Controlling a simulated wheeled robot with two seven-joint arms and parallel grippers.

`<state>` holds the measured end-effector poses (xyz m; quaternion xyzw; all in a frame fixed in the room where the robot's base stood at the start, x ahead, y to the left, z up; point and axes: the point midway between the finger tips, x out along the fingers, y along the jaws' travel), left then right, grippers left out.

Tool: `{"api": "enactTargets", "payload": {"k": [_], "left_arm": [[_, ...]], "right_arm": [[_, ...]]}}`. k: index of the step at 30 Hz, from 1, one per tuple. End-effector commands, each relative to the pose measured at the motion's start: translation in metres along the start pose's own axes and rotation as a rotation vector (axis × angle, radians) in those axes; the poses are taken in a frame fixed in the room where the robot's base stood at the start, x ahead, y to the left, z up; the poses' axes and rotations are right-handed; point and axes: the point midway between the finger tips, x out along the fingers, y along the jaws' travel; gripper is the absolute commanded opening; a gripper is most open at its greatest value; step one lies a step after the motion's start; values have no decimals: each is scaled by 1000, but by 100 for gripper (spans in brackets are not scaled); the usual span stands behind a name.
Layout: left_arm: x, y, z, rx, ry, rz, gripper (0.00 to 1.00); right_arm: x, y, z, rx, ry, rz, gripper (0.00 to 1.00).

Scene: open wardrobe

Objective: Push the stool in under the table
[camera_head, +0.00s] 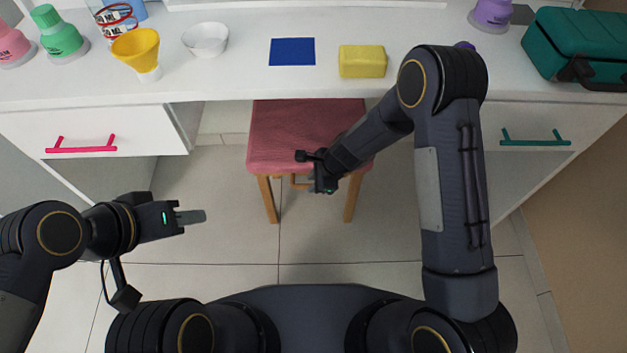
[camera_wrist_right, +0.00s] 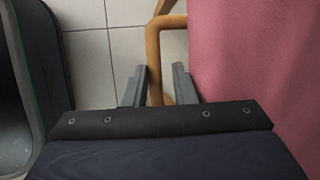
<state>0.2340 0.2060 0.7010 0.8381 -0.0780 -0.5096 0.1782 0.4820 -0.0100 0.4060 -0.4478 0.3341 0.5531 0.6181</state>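The stool (camera_head: 295,132) has a square pink-red seat and wooden legs. In the head view it stands in the gap between the drawers, its far part hidden under the tabletop. My right gripper (camera_head: 318,182) is at the front of the seat, near a wooden bar. In the right wrist view my right gripper (camera_wrist_right: 160,88) has its fingers apart, with a wooden bar (camera_wrist_right: 154,65) of the stool between them; the pink seat is to the right. My left gripper (camera_head: 190,216) is over the floor left of the stool, apart from it; its finger gap cannot be made out.
The white table (camera_head: 230,82) carries a yellow funnel (camera_head: 135,46), white bowl (camera_head: 205,39), blue square (camera_head: 292,52), yellow block (camera_head: 362,61) and teal case (camera_head: 575,45). Drawers with pink (camera_head: 80,149) and teal (camera_head: 535,141) handles flank the stool. The tiled floor in front is clear.

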Motion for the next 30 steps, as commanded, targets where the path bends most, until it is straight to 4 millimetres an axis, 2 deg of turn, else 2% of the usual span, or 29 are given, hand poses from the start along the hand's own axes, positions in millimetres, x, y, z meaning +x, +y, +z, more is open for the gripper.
{"api": "enactTargets", "payload": {"k": [9,15,30], "left_arm": [[-18,8,-9,0,0,0,36],[-25,11,-13,0,0,0,36],[-25,12,-13,0,0,0,36]], "right_arm": [[-51,-3,2,0,0,-5,23],[-74,-1,1,0,0,-3,23],[-78,0,0,-1,0,-1,23]]}}
